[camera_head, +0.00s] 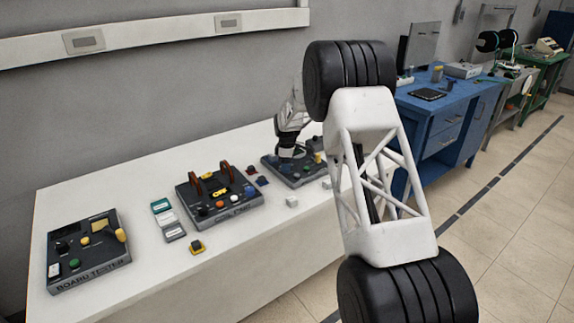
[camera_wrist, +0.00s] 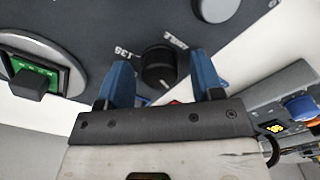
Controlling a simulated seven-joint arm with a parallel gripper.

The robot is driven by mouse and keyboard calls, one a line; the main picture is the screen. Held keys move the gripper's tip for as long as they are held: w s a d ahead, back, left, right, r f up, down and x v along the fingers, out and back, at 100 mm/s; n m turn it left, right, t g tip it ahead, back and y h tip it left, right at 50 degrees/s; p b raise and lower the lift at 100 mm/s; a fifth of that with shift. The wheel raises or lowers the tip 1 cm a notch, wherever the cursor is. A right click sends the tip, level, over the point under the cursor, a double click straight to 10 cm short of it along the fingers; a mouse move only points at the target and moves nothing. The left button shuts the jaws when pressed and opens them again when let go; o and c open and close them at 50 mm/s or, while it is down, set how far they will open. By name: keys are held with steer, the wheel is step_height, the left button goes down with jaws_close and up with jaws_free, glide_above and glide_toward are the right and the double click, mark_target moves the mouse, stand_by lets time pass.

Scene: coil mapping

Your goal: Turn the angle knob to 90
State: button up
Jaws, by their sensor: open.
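The angle knob (camera_wrist: 159,68) is a round black knob on a dark grey panel, with white printed markings around it in the wrist view. A marking by it looks like "ANGLE", upside down, and another reads like "135". My gripper (camera_wrist: 158,80) has two blue fingers, one on each side of the knob, open with a gap to it. I cannot tell whether a finger touches it. In the head view my gripper (camera_head: 287,152) is over the dark device (camera_head: 307,178) at the table's right end. The knob is hidden there.
The white table (camera_head: 130,190) also bears a middle device (camera_head: 219,198) with red-brown handles and a board tester (camera_head: 88,255) at the left. A blue workbench (camera_head: 450,115) stands beyond to the right.

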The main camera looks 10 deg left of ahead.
steer(key=c, duration=0.9)
steer(key=shift+m, duration=0.5)
steer(key=m, duration=1.2)
steer(key=shift+m, duration=0.3)
steer(key=m, duration=0.4)
